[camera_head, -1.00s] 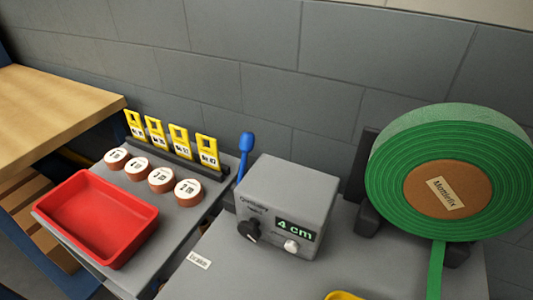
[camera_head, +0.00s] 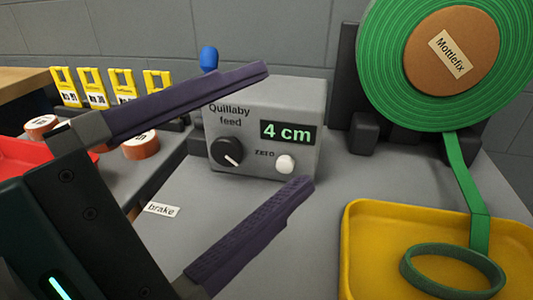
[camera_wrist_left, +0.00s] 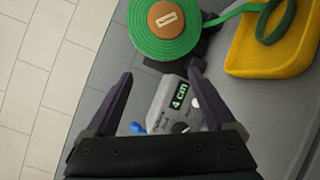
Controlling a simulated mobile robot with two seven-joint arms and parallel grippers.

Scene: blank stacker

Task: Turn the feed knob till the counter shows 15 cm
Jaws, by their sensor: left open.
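The grey feed box (camera_head: 300,105) is labelled "Quillaby feed" and stands on the grey bench. Its counter (camera_head: 288,132) reads 4 cm in green. The black feed knob (camera_head: 226,152) with a white pointer line is on the box's front left, and a white ZERO button (camera_head: 285,164) is on the right. My left gripper (camera_head: 290,128) is open and empty in front of the box, its two purple fingers spread above and below the knob, apart from it. The left wrist view shows the box (camera_wrist_left: 164,101) between the fingers (camera_wrist_left: 162,82). My right gripper is not in view.
A green tape roll (camera_head: 445,50) stands right of the box; its strip runs down into a yellow tray (camera_head: 360,240) holding a green loop (camera_head: 450,275). Left are a red tray (camera_head: 22,155), brown discs (camera_head: 140,146), yellow tags (camera_head: 92,88) and a blue-topped lever (camera_head: 209,58).

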